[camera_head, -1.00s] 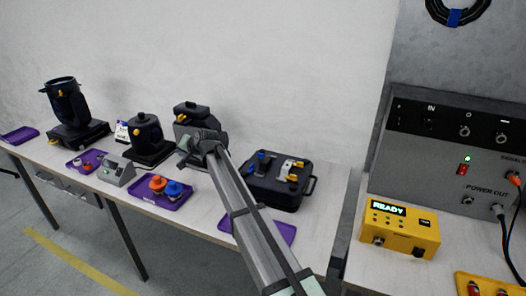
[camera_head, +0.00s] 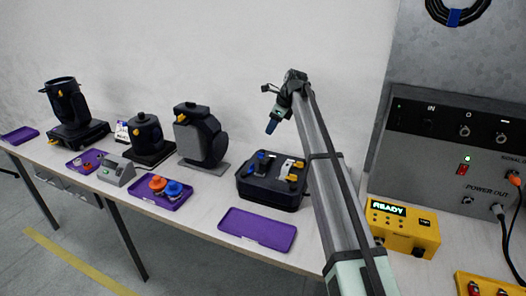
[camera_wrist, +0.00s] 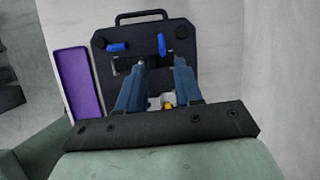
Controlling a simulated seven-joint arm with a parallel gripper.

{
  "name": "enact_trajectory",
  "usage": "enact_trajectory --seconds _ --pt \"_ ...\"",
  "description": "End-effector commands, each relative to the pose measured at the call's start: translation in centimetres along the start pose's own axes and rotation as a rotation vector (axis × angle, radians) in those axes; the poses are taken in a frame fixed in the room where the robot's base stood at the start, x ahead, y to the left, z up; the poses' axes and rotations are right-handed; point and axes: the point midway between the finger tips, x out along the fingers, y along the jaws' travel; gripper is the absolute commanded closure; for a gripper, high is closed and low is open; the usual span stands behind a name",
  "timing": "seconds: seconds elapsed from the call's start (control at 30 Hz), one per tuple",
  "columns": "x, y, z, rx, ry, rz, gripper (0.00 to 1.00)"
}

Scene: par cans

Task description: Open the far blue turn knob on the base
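The base (camera_head: 256,193) is a black case on the bench, with blue knobs at its left end and yellow ones at its right in the head view. The far blue knob (camera_head: 262,155) is at the back left; in the wrist view it is the right-hand one (camera_wrist: 162,44), pointing along the picture's height. The near blue knob (camera_wrist: 117,47) lies crosswise. My gripper (camera_head: 271,127) is above the base, pointing down and touching nothing. In the wrist view its two blue fingers (camera_wrist: 161,62) are apart and empty, short of the knobs.
An empty purple tray (camera_head: 258,228) lies in front of the base. A black lamp head (camera_head: 200,140) stands to its left, and a purple tray (camera_head: 150,204) with orange and blue parts farther left. A yellow READY box (camera_head: 402,228) is at right.

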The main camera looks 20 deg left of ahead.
Motion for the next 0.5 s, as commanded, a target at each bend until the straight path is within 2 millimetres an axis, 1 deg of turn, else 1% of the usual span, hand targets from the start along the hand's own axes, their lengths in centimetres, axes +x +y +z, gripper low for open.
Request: enact_trajectory --seconds 0.03,0.1,0.23,0.37,0.5 --pt "-0.4 -0.3 -0.4 0.031 0.006 0.006 0.65" --pt "-0.7 -0.3 -0.8 0.060 0.013 0.013 0.65" --pt "-0.1 -0.3 -1.0 0.077 0.016 0.017 0.65" --pt "1.6 -0.3 -1.0 0.075 0.016 0.017 0.65" --pt "3.9 -0.2 -1.1 0.074 0.015 0.017 0.65"
